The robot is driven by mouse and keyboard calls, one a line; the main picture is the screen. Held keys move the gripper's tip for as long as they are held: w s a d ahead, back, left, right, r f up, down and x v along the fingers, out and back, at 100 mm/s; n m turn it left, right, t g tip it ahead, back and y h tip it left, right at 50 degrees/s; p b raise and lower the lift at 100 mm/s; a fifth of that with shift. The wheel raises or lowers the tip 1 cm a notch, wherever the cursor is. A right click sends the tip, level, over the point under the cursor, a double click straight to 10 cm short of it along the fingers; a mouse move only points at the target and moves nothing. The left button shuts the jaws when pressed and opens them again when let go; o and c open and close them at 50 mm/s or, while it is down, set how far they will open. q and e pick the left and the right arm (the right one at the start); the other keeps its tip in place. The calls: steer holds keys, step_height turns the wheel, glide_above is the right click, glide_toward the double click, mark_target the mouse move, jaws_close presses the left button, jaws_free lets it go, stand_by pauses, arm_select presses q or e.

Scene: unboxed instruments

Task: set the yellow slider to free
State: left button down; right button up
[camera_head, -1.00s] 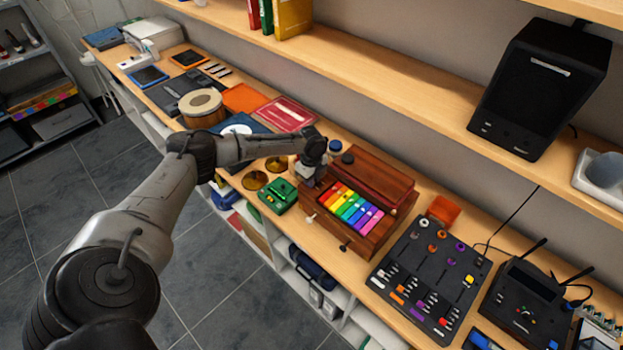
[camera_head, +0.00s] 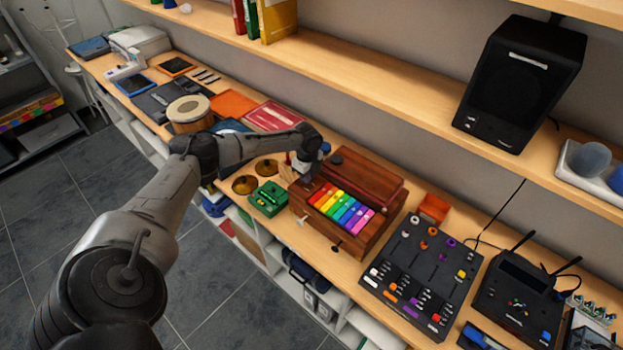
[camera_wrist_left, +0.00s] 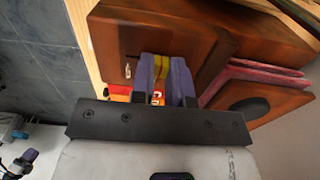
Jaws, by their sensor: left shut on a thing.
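The wooden instrument box (camera_head: 372,190) with rainbow keys (camera_head: 342,208) stands on the bench in the head view. My left gripper (camera_head: 306,178) is at the box's far-left corner, just beyond the red end of the keys. In the left wrist view, the gripper (camera_wrist_left: 163,75) has its two bluish fingers close together, shut on a small yellow piece, which looks like the yellow slider (camera_wrist_left: 162,66). The fingers hide most of the slider. No label reading "free" can be made out. My right gripper is not in view.
A green box (camera_head: 268,199) and brass discs (camera_head: 245,185) lie left of the wooden box. A black slider panel (camera_head: 415,270) with coloured knobs is to its right. A shelf (camera_head: 370,90) runs above the bench. Small pegs (camera_head: 337,247) stick out of the box's front.

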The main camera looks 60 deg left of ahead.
arm_select(q)
steer(key=c, duration=1.2)
jaws_free()
steer(key=shift+w, duration=0.15)
steer(key=shift+o, duration=0.6)
step_height(320, 180, up, 14)
steer(key=b, duration=0.1)
steer(key=shift+f, duration=0.1)
